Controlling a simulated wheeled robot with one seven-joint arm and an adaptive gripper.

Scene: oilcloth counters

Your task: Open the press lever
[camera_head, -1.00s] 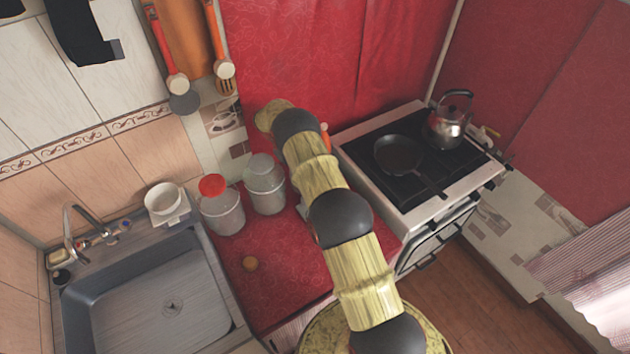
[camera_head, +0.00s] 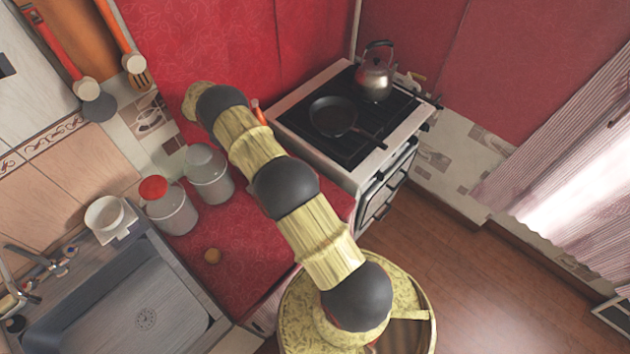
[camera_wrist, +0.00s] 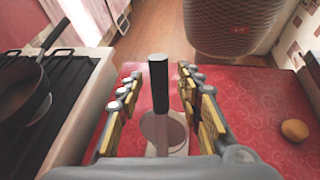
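In the wrist view a press with an upright black-handled lever (camera_wrist: 158,84) stands on the red counter. Its pale stem runs down to a round, greyish base (camera_wrist: 178,134). My gripper (camera_wrist: 162,92) is open, with one finger to each side of the lever. Gaps show between the lever and both fingers, so I see no grip on it. In the head view my arm covers the press and my gripper.
The stove (camera_head: 295,112) carries a frying pan (camera_head: 333,116) and a kettle (camera_head: 375,76). Two canisters, one red-lidded (camera_head: 170,207) and one grey-lidded (camera_head: 209,175), stand on the counter (camera_head: 230,285). A small round brown thing (camera_head: 212,256) lies nearby. A sink (camera_head: 140,310) is at left.

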